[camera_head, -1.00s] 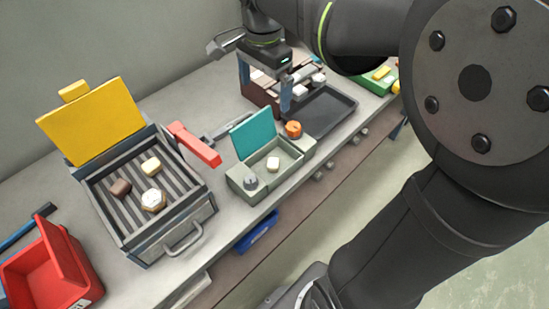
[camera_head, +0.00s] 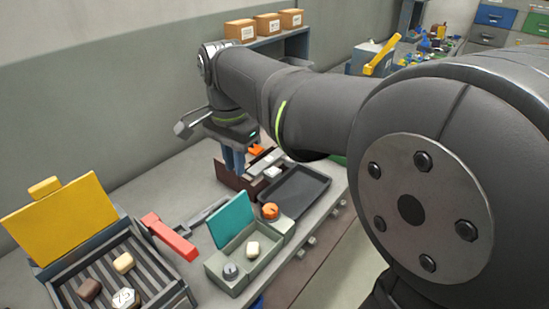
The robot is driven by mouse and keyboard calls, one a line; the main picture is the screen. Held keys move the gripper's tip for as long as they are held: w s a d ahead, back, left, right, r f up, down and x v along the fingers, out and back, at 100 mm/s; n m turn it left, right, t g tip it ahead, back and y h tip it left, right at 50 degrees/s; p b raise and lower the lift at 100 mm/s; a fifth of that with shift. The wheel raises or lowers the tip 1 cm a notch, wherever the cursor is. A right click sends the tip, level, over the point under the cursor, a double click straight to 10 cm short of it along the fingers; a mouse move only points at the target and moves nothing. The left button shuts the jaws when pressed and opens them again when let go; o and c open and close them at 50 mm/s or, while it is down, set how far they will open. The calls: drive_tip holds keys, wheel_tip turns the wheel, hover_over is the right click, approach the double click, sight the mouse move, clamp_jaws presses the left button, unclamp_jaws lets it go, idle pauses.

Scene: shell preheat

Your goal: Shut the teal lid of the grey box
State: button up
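The grey box (camera_head: 217,266) stands on the bench, with a dark round knob (camera_head: 230,271) at its front left. Its teal lid (camera_head: 231,220) is open, raised and leaning back from the rear edge. A small cream piece (camera_head: 252,249) lies inside the box. My gripper (camera_head: 234,168) is behind and above the lid, over the brown rack, apart from the lid. Its blue fingers appear close together with nothing visible between them. Their tips are partly lost against the rack.
An orange knob (camera_head: 270,211) sits right of the lid. A dark tray (camera_head: 300,190) lies beyond it. A red-handled tool (camera_head: 170,237) lies left of the box, beside a ribbed grill (camera_head: 75,295) with a raised yellow lid (camera_head: 62,220). A brown rack (camera_head: 230,178) stands behind.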

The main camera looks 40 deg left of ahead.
sight(226, 216)
drive_tip(key=a+f+n, duration=0.1)
drive_tip(key=a+n, duration=0.1)
drive_tip(key=a, duration=0.1)
drive_tip(key=a+f+n, duration=0.2)
drive_tip(key=a+n, duration=0.1)
drive_tip(key=a+f+n, duration=0.2)
drive_tip(key=a, duration=0.1)
drive_tip(key=shift+w+a+f+n+h, duration=0.1)
drive_tip(key=shift+w+f+n+h, duration=0.1)
drive_tip(key=shift+w+n+h, duration=0.15)
clamp_jaws()
drive_tip(key=a+f+n, duration=0.8)
drive_tip(key=a+n, duration=0.1)
drive_tip(key=s+d+f, duration=0.1)
drive_tip(key=d+f, duration=0.3)
drive_tip(key=f, duration=0.5)
drive_tip(key=shift+d+n+h, duration=0.2)
drive_tip(key=shift+n+h, duration=0.15)
drive_tip(key=shift+n, duration=0.1)
drive_tip(key=shift+d+r+y, duration=0.2)
drive_tip(key=shift+d+y, duration=0.05)
drive_tip(key=shift+y, duration=0.15)
